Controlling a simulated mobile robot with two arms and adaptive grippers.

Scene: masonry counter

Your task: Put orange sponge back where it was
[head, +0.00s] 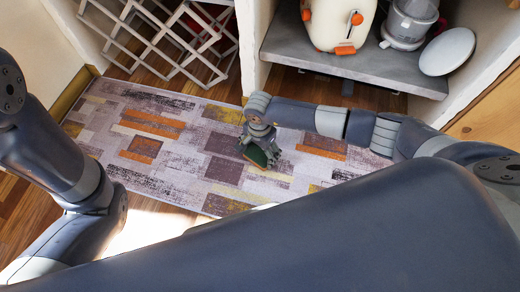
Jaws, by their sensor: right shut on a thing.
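My right gripper (260,146) hangs near the middle of the head view, above the patterned rug. Its fingers are shut on a small flat thing with a dark green face and a thin orange edge, which looks like the orange sponge (256,156). The fingers hide part of it. It appears tilted and held in the air, though its height over the rug is hard to tell. My left arm comes in at the left, but its gripper is out of the picture.
A grey counter slab (330,62) at the top right bears a cream toaster (335,22), a grey appliance (408,22) and a white plate (447,52). A lattice rack (160,40) stands at the upper left. The rug (190,165) looks clear.

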